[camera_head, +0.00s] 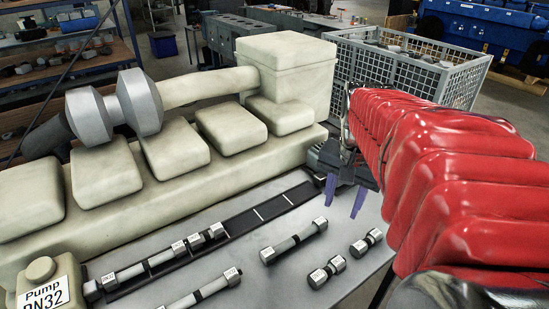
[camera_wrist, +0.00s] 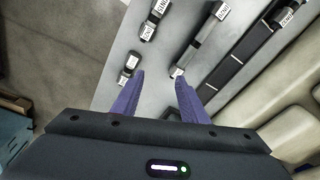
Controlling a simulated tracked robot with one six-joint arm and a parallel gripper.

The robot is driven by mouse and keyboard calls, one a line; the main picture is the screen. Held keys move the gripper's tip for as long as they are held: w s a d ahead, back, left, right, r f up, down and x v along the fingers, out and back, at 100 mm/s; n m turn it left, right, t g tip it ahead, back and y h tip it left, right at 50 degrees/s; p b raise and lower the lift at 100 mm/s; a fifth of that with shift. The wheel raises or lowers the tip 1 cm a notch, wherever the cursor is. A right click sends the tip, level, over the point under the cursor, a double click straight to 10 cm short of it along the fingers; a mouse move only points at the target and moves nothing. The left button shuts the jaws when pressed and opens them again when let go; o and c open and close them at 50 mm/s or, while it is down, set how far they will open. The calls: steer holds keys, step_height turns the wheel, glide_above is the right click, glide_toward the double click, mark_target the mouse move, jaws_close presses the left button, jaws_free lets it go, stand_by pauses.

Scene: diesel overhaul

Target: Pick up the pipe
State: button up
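Several grey pipes with thick, white-labelled ends lie on the grey table; I cannot tell which one the task means. A longer pipe (camera_head: 293,240) lies in the middle. It also shows in the wrist view (camera_wrist: 204,40), its near end close to the right fingertip. A short pipe (camera_head: 366,242) appears beside the left fingertip in the wrist view (camera_wrist: 128,68). Another short pipe (camera_head: 326,272) lies nearer the head camera. My gripper (camera_head: 344,198), with purple fingers, is above the table's far part. It is open and empty in the wrist view (camera_wrist: 159,78).
A dark slotted strip (camera_head: 270,209) runs along the table, with pipes at its left part. A large cream engine block (camera_head: 180,215) stands behind it. A grey wire-mesh crate (camera_head: 440,82) is beyond the table. A labelled pump (camera_head: 42,285) sits at the lower left.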

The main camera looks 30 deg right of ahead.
steer(key=s+d+f+m+g, duration=0.1)
steer(key=s+d+m, duration=0.3)
steer(key=d, duration=0.4)
steer(key=shift+d+f+y, duration=0.25)
steer(key=shift+d+y, duration=0.05)
steer(key=shift+y, duration=0.1)
steer(key=shift+f, duration=0.1)
glide_above(367, 240)
steer(key=f, duration=0.8)
steer(key=shift+s+a+f, duration=0.1)
steer(key=shift+s+a, duration=0.05)
steer(key=shift+a, duration=0.05)
steer(key=shift+f, duration=0.1)
steer(key=shift+d+f, duration=0.2)
steer(key=shift+f, duration=2.4)
steer(key=shift+c, duration=0.6)
